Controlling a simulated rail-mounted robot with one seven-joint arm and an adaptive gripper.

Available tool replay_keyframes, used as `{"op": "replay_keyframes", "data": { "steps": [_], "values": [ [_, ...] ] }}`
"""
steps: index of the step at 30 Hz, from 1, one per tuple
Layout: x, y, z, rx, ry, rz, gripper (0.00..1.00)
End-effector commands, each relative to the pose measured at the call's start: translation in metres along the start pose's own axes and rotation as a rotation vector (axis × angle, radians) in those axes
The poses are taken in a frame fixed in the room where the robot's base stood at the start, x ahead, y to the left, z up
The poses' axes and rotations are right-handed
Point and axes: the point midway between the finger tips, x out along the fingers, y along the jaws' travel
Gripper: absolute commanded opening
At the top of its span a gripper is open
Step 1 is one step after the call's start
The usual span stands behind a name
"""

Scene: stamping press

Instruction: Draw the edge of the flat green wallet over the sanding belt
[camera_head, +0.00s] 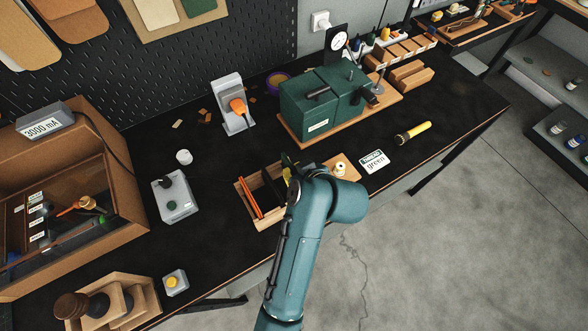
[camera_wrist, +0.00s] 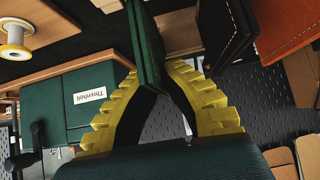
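The flat green wallet (camera_wrist: 143,45) stands on edge between the yellow ribbed fingers of my gripper (camera_wrist: 158,72) in the wrist view. The fingers close in on its two faces and look shut on it. In the head view my gripper (camera_head: 290,172) is over the wooden tray (camera_head: 262,224), and my arm hides much of it. A dark wallet (camera_wrist: 226,35) and an orange-brown one (camera_wrist: 285,25) are to the right in the wrist view. I cannot pick out the sanding belt for sure; a green machine (camera_head: 318,108) stands on a board behind the tray.
A small board with a spool (camera_head: 340,168) is right of the tray. A grey stand with an orange tool (camera_head: 238,106) is behind left. A grey box (camera_head: 175,200) is left. Bare bench lies between them.

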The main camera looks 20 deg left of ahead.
Motion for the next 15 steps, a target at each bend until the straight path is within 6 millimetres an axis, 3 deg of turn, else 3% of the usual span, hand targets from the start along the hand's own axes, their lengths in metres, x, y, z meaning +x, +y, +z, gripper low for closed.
{"op": "replay_keyframes", "data": {
  "steps": [15],
  "values": [
    [-0.041,0.0,-0.042,0.0,0.001,0.001,0.0]
  ]
}}
